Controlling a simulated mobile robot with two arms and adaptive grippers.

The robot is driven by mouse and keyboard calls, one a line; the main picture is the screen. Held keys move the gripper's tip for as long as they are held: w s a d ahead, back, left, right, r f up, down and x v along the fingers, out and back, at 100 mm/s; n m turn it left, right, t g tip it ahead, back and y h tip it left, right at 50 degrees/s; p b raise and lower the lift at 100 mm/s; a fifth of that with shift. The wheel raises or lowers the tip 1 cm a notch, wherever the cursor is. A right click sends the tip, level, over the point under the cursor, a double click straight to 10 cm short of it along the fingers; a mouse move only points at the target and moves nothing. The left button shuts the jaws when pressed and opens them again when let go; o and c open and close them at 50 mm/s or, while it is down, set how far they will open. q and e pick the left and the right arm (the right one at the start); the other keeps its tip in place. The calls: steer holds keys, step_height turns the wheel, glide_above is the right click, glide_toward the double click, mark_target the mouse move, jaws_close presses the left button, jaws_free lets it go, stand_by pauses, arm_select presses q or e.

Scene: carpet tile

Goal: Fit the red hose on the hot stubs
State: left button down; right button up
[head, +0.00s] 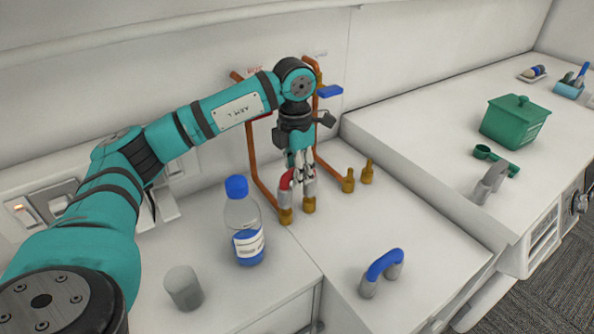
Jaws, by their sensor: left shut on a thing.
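The red hose (286,179) is a short bent hose with grey end sleeves, upright with both ends down. My left gripper (300,173) comes down from above, shut on the hose, and hides much of its bend. The two hot stubs are brass fittings, a left one (286,216) and a right one (309,205), at the foot of the left copper pipe (252,160). The grey ends line up over these stubs and seem to meet them; I cannot tell how far they are pushed on. My right gripper is not in view.
Two bare brass stubs (348,181) stand to the right. A blue hose (385,267) stands in front. A bottle (244,225) and a grey cup (183,287) are left of the stubs. A green box (514,122) sits on the right counter (420,130).

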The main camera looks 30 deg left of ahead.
arm_select(q)
steer(key=shift+f+b, duration=0.65)
steer(key=shift+f, duration=0.35)
steer(key=c, duration=1.1)
jaws_free()
steer(key=r, duration=1.2)
steer(key=shift+a, duration=0.2)
